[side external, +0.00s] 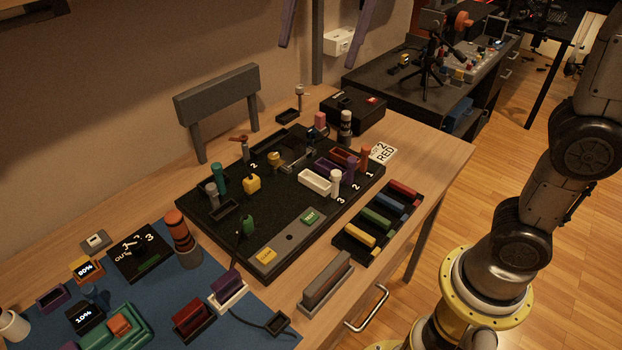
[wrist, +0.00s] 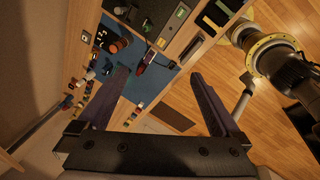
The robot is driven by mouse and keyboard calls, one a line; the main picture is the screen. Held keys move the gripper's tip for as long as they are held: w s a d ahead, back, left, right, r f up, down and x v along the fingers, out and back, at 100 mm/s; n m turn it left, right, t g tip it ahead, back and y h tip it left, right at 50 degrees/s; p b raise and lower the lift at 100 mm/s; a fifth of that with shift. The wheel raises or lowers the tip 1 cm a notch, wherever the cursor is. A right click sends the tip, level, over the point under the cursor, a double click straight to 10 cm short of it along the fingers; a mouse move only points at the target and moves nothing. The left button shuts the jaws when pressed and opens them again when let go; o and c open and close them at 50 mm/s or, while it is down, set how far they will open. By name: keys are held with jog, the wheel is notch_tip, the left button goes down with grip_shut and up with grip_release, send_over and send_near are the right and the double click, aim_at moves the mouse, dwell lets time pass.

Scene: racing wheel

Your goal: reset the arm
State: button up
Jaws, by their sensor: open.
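The arm in the task is my own; its base and lower links stand at the right of the side external view. Only the two purple-grey fingers of my gripper (side external: 323,50) show there, hanging in at the top edge, wide apart. In the wrist view my gripper (wrist: 160,74) is open, with nothing between its fingers. It is high above the workbench and touches nothing. The gripper body and upper arm are out of the side external frame.
A wooden workbench (side external: 445,160) carries a black board (side external: 205,225) with blocks and pegs, a tray of coloured bars (side external: 345,245) and a blue mat (side external: 265,325) with several small items. A grey stand (side external: 215,95) rises behind the board.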

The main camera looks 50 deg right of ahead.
jog(key=s+d+f+m+t+h, duration=0.1)
jog(key=s+d+f+m+t, duration=0.1)
jog(key=s+d+f+m, duration=0.45)
jog(key=s+d+f+m+t+h, duration=0.1)
jog(key=s+d+f+m, duration=0.25)
jog(key=s+m, duration=0.5)
notch_tip(320, 180, down, 7)
jog(key=s+m, duration=0.1)
jog(key=m, duration=0.7)
jog(key=shift+d+f+m+t, duration=0.2)
jog(key=shift+m+t, duration=0.1)
jog(key=shift+t, duration=0.1)
